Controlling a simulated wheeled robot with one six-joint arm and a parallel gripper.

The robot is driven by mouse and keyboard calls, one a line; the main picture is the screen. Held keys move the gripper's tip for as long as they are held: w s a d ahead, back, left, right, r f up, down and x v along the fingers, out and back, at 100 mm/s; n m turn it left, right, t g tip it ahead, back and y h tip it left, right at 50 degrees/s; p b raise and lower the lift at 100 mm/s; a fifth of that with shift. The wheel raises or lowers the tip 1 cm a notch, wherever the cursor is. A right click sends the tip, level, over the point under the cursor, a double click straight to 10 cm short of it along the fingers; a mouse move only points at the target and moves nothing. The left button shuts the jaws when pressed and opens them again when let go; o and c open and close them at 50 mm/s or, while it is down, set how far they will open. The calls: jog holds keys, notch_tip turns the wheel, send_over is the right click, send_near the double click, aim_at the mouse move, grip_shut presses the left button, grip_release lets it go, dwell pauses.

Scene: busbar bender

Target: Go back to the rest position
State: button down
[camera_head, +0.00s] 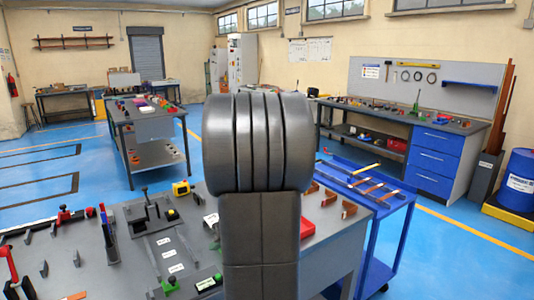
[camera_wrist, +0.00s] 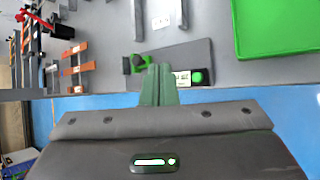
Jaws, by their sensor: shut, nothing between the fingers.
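My gripper (camera_wrist: 158,82) shows in the wrist view as two greenish fingers pressed together, with nothing between them. It is over the near edge of a grey workbench (camera_wrist: 100,20). Just beyond the fingertips is a dark plate (camera_wrist: 170,57) with a small black-and-green part, a white label and a green knob (camera_wrist: 196,76). In the head view my own arm fills the middle and hides part of the bench (camera_head: 332,238); the gripper does not show there.
The bench carries a black lever fixture (camera_head: 150,212), a yellow item (camera_head: 181,188) and a red bin (camera_head: 307,228). A green tray (camera_wrist: 275,28) and copper-coloured pieces (camera_wrist: 76,66) flank the gripper. A blue cart (camera_head: 375,215) stands at right; blue floor is open beyond.

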jog(key=shift+f+b, duration=2.6)
jog(key=shift+b, duration=0.2)
jog(key=shift+r+p, duration=0.3)
jog(key=shift+p, duration=1.35)
jog(key=shift+p, duration=0.85)
jog(key=shift+f+b, duration=0.3)
jog(key=shift+f, duration=0.15)
jog(key=shift+b, duration=0.8)
jog(key=b, duration=0.3)
